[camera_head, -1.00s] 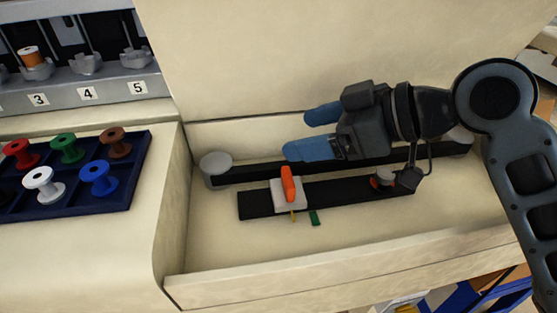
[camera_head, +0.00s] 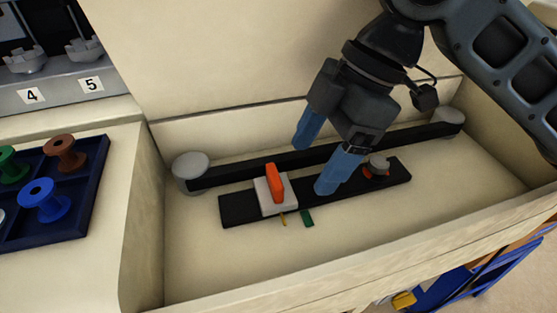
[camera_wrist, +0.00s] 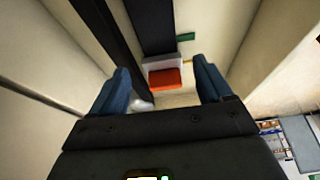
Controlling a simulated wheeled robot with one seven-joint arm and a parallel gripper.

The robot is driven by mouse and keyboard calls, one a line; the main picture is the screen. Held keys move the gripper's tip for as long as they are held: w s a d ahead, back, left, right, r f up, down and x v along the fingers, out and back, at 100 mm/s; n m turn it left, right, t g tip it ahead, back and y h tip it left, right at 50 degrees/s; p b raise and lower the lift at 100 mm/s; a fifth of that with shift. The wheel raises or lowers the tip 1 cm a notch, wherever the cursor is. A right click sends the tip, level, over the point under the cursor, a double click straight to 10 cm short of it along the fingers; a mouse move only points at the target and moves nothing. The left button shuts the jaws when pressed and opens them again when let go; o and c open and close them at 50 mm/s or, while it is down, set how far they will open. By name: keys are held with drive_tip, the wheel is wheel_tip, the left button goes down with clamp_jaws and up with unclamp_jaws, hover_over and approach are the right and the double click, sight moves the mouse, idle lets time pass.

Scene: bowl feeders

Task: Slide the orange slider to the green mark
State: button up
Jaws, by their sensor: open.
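The orange slider (camera_head: 274,184) is an upright orange tab on a white block, riding on a black track (camera_head: 238,210) in the shallow cream tray. A thin yellow pointer (camera_head: 283,219) sticks out from the block's near side. The green mark (camera_head: 307,218) lies at the track's near edge, a little right of the pointer. My gripper (camera_head: 324,162) is open and empty, its blue fingers spread, to the right of the slider in the head view. In the wrist view the orange tab (camera_wrist: 171,79) shows between the fingers (camera_wrist: 162,88), and the green mark (camera_wrist: 186,37) beyond. Contact is not visible.
A long black bar (camera_head: 240,174) between two grey round posts (camera_head: 190,170) runs behind the track. A blue tray of spools (camera_head: 75,200) stands left. The tray's front floor is clear.

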sight(275, 175)
drive_tip(key=a, duration=0.2)
drive_tip(key=s+a, duration=0.1)
drive_tip(key=a, duration=0.1)
drive_tip(key=shift+s+a, duration=0.15)
drive_tip(key=shift+a+f, duration=0.1)
drive_tip(key=shift+a, duration=0.2)
drive_tip(key=shift+s+a+f, duration=0.1)
drive_tip(key=shift+f, duration=0.35)
